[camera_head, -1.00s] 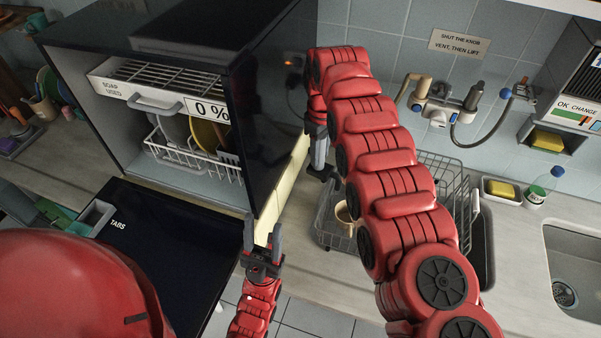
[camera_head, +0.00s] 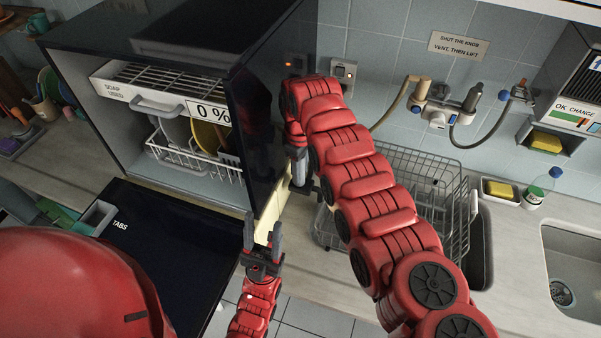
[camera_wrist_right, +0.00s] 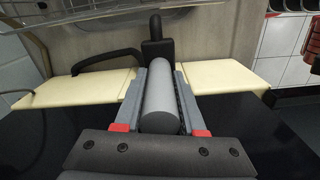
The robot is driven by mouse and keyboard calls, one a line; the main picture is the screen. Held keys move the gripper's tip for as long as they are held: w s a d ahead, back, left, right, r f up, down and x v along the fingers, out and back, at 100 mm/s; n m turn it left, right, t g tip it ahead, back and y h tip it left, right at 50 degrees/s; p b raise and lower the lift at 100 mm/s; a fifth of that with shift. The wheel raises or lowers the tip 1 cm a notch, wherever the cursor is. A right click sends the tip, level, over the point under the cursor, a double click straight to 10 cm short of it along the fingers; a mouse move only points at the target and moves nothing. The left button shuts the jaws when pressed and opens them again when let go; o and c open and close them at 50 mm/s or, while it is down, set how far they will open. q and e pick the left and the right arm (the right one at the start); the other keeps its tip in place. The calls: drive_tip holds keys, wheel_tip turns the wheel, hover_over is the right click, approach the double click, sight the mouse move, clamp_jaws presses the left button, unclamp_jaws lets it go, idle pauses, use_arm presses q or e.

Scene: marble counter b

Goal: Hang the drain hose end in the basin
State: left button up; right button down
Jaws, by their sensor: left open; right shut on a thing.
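My right gripper (camera_wrist_right: 160,110) is shut on a grey cylinder (camera_wrist_right: 160,98) with a black end piece, which looks like the drain hose end; a black curved tube (camera_wrist_right: 105,62) shows beside it. In the head view, my right gripper (camera_head: 300,172) is beside the dark dishwasher's right side, near a pale yellow strip, with its held piece mostly hidden. My left gripper (camera_head: 263,233) is open and empty, in front of the dishwasher's lower right corner. The steel basin (camera_head: 582,262) is at the far right, partly cut off by the frame, with a drain at its bottom.
The dishwasher (camera_head: 262,120) stands with its dark door (camera_head: 140,250) lowered. A wire dish rack (camera_head: 440,175) stands between my right arm and the basin. Taps (camera_head: 440,108) are on the tiled wall. A sponge dish (camera_head: 500,191) and a bottle (camera_head: 541,188) stand near the basin's back edge.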

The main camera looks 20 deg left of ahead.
sight(301, 184)
wheel_tip(301, 184, down, 2)
drive_tip(key=shift+d, duration=0.1)
drive_tip(key=shift+f, duration=0.2)
drive_tip(key=shift+f+b, duration=1.9)
drive_tip(key=shift+f, duration=0.1)
drive_tip(key=shift+b, duration=0.6)
drive_tip(key=shift+f+b, duration=2.6)
drive_tip(key=shift+f, duration=0.15)
drive_tip(key=shift+c, duration=2.1)
unclamp_jaws()
